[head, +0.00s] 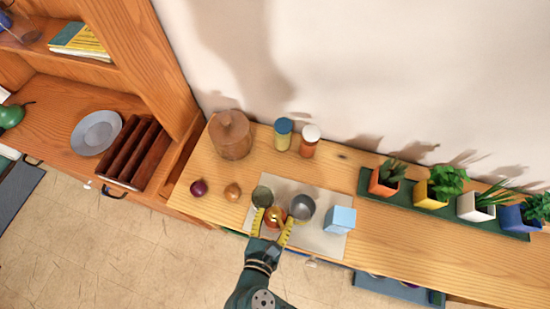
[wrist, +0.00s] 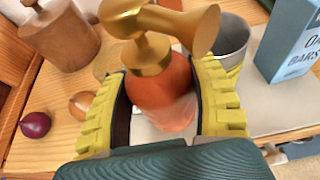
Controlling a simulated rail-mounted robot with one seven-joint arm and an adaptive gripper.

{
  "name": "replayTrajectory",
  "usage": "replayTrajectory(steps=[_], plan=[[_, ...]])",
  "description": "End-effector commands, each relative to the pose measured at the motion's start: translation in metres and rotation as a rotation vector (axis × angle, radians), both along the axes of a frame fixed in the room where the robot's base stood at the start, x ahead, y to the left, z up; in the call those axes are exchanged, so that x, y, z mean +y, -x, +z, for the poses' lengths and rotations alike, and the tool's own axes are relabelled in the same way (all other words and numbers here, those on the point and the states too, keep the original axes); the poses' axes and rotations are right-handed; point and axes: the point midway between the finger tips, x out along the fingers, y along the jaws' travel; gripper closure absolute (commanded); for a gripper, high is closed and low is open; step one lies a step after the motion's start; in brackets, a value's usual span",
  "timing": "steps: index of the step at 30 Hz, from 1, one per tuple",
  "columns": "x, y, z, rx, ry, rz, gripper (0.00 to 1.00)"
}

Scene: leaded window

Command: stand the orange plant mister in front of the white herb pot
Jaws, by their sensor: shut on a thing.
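The orange plant mister (head: 274,215), with a brass-coloured spray head, is between the yellow fingers of my gripper (head: 272,226) at the front of the shelf top. In the wrist view the fingers are shut on both sides of its orange body (wrist: 163,95), and it looks upright. I cannot tell whether its base touches the mat. The white herb pot (head: 472,209), with thin green leaves, stands far to the right in a dark green tray (head: 405,198), between the yellow pot (head: 427,197) and the blue pot (head: 512,219).
A grey metal cup (head: 302,207), a greenish tumbler (head: 262,196) and a light blue box (head: 340,220) stand close around the mister on a pale mat (head: 312,241). Onions (head: 232,192) lie left. Bare wood (head: 440,236) runs in front of the herb tray.

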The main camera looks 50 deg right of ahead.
Motion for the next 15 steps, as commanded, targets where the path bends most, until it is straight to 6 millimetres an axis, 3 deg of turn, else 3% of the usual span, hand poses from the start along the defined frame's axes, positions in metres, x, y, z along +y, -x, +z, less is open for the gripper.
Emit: replayTrajectory(steps=[6,15], plan=[[0.000,0.000,-0.034,0.001,0.002,0.001,0.79],[0.000,0.000,-0.036,-0.002,0.001,0.001,0.79]])
